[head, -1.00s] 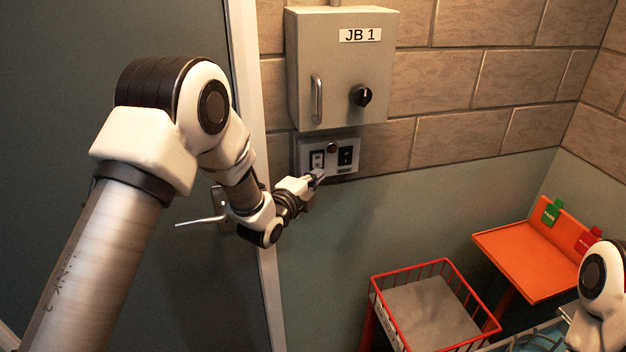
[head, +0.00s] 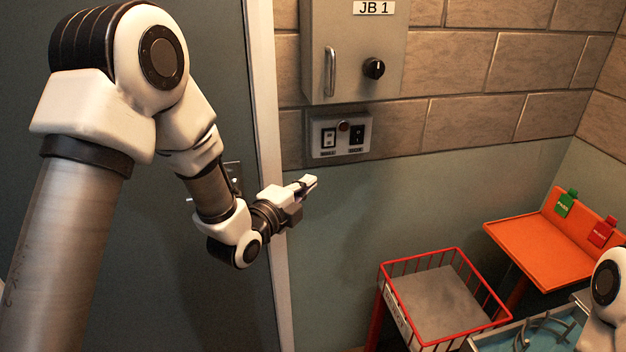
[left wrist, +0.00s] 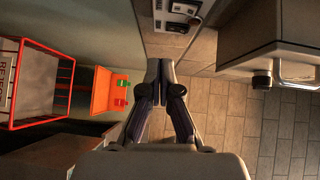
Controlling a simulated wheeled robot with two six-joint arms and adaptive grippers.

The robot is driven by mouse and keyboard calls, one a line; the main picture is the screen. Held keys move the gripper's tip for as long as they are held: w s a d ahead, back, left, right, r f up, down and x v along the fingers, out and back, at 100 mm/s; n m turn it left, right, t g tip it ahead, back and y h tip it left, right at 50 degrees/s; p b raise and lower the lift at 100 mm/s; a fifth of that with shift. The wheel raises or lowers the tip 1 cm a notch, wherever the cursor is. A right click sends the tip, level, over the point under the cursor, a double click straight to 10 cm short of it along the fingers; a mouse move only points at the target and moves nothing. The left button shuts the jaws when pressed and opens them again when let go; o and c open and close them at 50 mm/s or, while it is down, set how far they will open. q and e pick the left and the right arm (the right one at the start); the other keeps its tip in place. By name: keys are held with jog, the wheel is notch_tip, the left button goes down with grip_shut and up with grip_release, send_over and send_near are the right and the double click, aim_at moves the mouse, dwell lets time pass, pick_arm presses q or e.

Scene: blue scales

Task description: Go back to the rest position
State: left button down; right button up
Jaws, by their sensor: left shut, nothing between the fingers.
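My left gripper (head: 309,183) is shut and empty in the head view. It hangs in the air below the switch panel (head: 341,136), apart from it. In the left wrist view the fingers of the left gripper (left wrist: 160,68) are together with nothing between them. The switch panel also shows at the top of that view (left wrist: 177,18). Part of my right arm shows at the lower right of the head view, but its gripper is out of view.
A grey box marked JB 1 (head: 352,70) is fixed to the wall above the panel. A door (head: 232,300) stands at left. A red wire basket (head: 462,250) and an orange table (head: 530,250) with green (head: 566,203) and red (head: 602,231) items stand at lower right.

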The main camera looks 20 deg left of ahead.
pick_arm(q)
jog(key=s+f+n+g, duration=0.15)
jog(key=s+f, duration=0.25)
jog(key=f, duration=0.5)
jog(key=s+f+g+y, duration=0.1)
jog(key=s+f+g, duration=0.25)
jog(key=f, duration=0.55)
jog(key=s+f+n+g, duration=0.1)
jog(key=s+f+g, duration=0.1)
jog(key=s+f, duration=0.5)
jog(key=s+a+f+n+g+y, duration=0.1)
jog(key=s+f+n+g, duration=0.4)
jog(key=s+n, duration=0.4)
jog(key=s+a+f+n+g+y, duration=0.1)
jog(key=s+f+n+g, duration=0.4)
jog(key=s, duration=0.8)
notch_tip(320, 180, down, 2)
jog(key=n, duration=0.3)
jog(key=shift+f+n, duration=0.2)
jog(key=shift+n, duration=0.15)
jog(key=shift+w, duration=0.1)
